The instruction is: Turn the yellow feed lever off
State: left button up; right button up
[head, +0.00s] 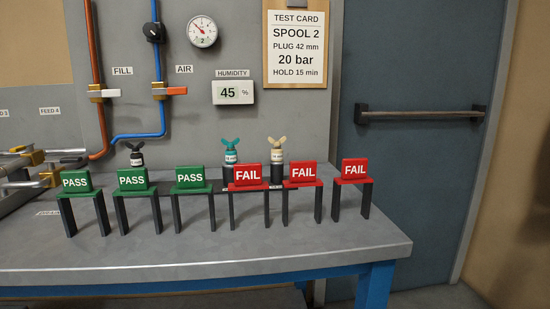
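Another brass valve (50,177) is lower down, partly hidden behind a green PASS sign. Neither of my grippers is in view.
Green PASS signs (132,180) and red FAIL signs (303,172) stand in a row on the grey bench (230,245). The FILL valve (104,92) has a white lever; the AIR valve (169,90) has an orange one. The bench front is clear.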

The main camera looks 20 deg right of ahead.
aim_at(30, 148)
jog(key=j, duration=0.6)
jog(key=i+j, duration=0.1)
jog(key=j, duration=0.55)
jog(key=i+j+z, duration=0.15)
jog(key=j, duration=0.3)
jog(key=i+j+z, duration=0.1)
jog(key=j, duration=0.4)
jog(key=i+j+z, duration=0.15)
jog(key=j, duration=0.35)
jog(key=j+z, duration=0.1)
jog(key=j, duration=0.4)
jog(key=i+l+u, duration=0.15)
jog(key=l, duration=0.2)
jog(key=l+u, duration=0.15)
jog(key=l, duration=0.2)
jog(key=i+l+u, duration=0.15)
jog(key=l, duration=0.25)
